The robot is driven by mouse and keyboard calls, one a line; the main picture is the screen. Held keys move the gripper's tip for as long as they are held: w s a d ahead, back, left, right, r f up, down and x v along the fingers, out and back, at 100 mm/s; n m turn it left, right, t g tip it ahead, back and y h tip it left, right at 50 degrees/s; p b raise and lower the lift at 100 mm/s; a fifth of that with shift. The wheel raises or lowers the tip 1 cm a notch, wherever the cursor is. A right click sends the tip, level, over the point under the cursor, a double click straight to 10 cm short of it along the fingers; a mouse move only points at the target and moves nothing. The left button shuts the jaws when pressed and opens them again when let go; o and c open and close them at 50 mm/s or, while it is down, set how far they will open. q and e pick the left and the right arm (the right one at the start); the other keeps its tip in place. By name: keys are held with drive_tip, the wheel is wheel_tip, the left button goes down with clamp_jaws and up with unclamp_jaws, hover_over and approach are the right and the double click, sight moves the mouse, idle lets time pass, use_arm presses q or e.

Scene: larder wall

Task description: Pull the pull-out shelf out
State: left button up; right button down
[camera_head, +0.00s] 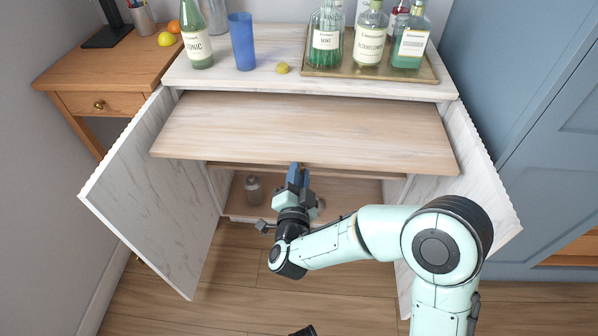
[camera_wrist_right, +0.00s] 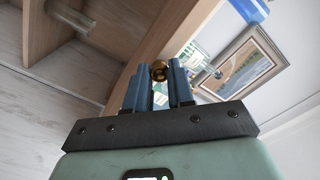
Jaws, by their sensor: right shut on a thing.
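The wooden pull-out shelf (camera_head: 300,125) stands out in front of the white marbled cabinet, below its top. Its board looks bare. My right gripper (camera_head: 299,168) is at the middle of the shelf's front edge. In the right wrist view, its blue fingers (camera_wrist_right: 156,84) are shut on a small brass knob (camera_wrist_right: 159,69) at the wooden front edge. The knob is mostly hidden in the head view.
The left door (camera_head: 155,195) and right door (camera_head: 465,145) stand open on either side. A glass jar (camera_head: 253,187) stands inside below the shelf. Bottles on a tray (camera_head: 345,72) and a blue cup (camera_head: 242,42) stand on top. Wooden floor (camera_head: 190,310) shows in front.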

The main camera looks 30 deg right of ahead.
drive_tip(key=c, duration=1)
unclamp_jaws()
use_arm(q)
drive_tip(key=w+r, duration=0.1)
drive_tip(key=w+r+t+p, duration=0.1)
drive_tip(key=shift+w+d+r, duration=0.15)
drive_tip(key=shift+w+d, duration=0.05)
drive_tip(key=shift+w, duration=0.15)
use_arm(e)
drive_tip(key=v, duration=1.3)
drive_tip(key=shift+s, duration=0.2)
drive_tip(key=shift+f, duration=0.1)
